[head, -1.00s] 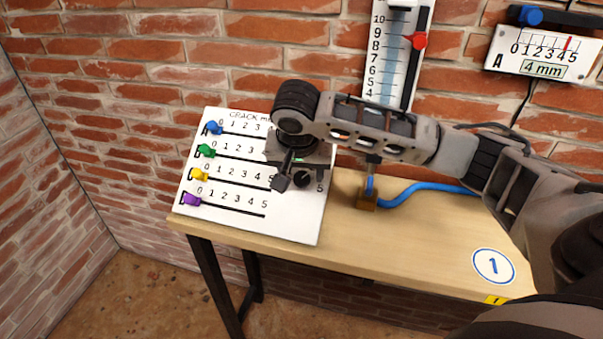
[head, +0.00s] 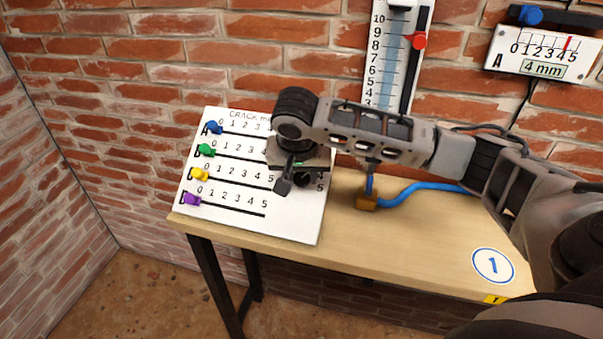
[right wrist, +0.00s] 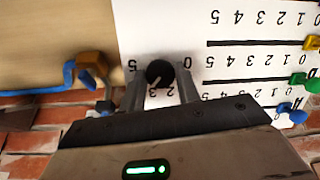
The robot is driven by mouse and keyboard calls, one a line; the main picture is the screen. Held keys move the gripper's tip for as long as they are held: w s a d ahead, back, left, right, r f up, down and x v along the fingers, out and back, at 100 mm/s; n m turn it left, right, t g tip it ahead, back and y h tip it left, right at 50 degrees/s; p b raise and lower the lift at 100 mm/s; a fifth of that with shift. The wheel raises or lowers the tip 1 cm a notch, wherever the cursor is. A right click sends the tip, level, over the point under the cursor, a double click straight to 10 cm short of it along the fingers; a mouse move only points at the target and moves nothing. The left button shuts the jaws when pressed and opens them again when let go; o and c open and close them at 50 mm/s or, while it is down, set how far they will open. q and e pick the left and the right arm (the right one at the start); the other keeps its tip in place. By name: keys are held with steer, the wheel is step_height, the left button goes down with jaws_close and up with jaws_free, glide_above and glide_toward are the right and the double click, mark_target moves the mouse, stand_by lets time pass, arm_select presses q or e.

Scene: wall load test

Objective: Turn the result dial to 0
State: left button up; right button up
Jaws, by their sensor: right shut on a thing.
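The result dial (right wrist: 160,73) is a round black knob with a white pointer line on the white board. In the right wrist view, which shows the board upside down, the 5 is left of the knob, the 0 right, and the 2 and 3 below. The pointer line slants down and left, roughly toward the 3. My right gripper (right wrist: 161,90) is shut on the dial, one finger on each side. In the head view the dial (head: 303,179) is partly hidden by my right gripper (head: 293,183). My left gripper is not in view.
The board (head: 235,222) leans on a wooden table (head: 400,250) and carries blue, green, yellow and purple sliders at the left ends of their slots. A brass block (head: 367,202) with a blue hose (head: 420,188) is right of it. A gauge (head: 394,60) hangs behind.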

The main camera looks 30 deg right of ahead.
steer(key=n, duration=0.3)
steer(key=shift+w+a+g+h, duration=0.1)
steer(key=shift+g+h, duration=0.2)
steer(key=n, duration=0.3)
steer(key=shift+n+g+h, duration=0.3)
steer(key=n+h, duration=0.1)
steer(key=n, duration=0.5)
steer(key=shift+w+a+n+h, duration=0.1)
steer(key=shift+a+n+h, duration=0.1)
steer(key=shift+n+h, duration=0.2)
steer(key=n+h, duration=0.1)
steer(key=n, duration=0.5)
steer(key=shift+f, duration=0.1)
steer(key=n, duration=0.3)
steer(key=shift+a+n+t+h, duration=0.1)
steer(key=shift+n+t+h, duration=0.3)
steer(key=shift+f+n+t, duration=0.1)
steer(key=shift+n+t, duration=0.3)
steer(key=shift+n, duration=1.5)
steer(key=o, duration=1)
steer(key=shift+c, duration=0.2)
